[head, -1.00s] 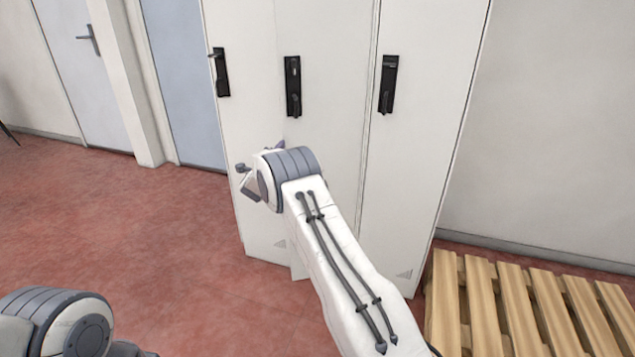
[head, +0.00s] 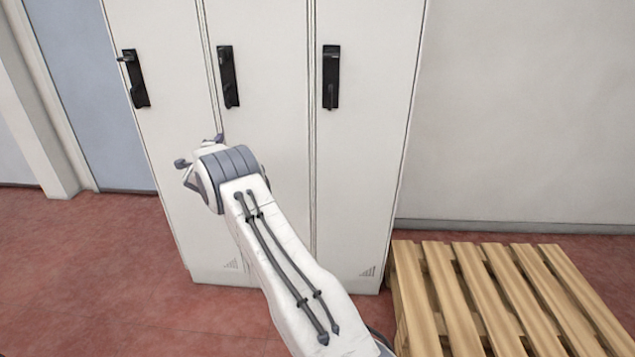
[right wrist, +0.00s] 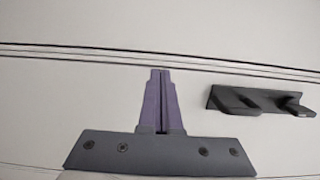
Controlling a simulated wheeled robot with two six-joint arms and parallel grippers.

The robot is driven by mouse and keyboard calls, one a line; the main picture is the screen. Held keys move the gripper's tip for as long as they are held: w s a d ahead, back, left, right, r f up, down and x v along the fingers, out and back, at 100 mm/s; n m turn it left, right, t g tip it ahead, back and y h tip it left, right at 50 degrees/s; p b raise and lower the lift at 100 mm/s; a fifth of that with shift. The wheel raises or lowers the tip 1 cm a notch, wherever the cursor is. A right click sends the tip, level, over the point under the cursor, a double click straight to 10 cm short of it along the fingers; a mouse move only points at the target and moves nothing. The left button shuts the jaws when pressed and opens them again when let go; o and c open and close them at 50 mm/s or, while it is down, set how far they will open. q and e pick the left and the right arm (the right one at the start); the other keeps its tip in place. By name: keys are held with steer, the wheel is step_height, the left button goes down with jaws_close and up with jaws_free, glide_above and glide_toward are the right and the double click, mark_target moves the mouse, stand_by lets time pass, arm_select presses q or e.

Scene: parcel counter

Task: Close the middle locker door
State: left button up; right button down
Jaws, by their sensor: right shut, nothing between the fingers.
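The middle locker door (head: 270,120) is pale, with a black handle (head: 228,77) near its left edge. It looks flush with its neighbours, with only a thin seam along its sides. In the right wrist view the handle (right wrist: 260,102) lies right of my fingers, and the seam runs just beyond their tips. My right gripper (right wrist: 160,75) is shut and empty, pointing at the door below the handle's level. I cannot tell whether the tips touch it. In the head view its fingers are mostly hidden behind my wrist. My left gripper is out of view.
The left locker door (head: 165,150) and right locker door (head: 365,150) look shut. A wooden pallet (head: 437,290) lies on the floor at the lower right. The red floor (head: 90,270) at the left is clear.

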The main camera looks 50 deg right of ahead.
steer(key=shift+w+a, duration=0.1)
steer(key=shift+a, duration=0.3)
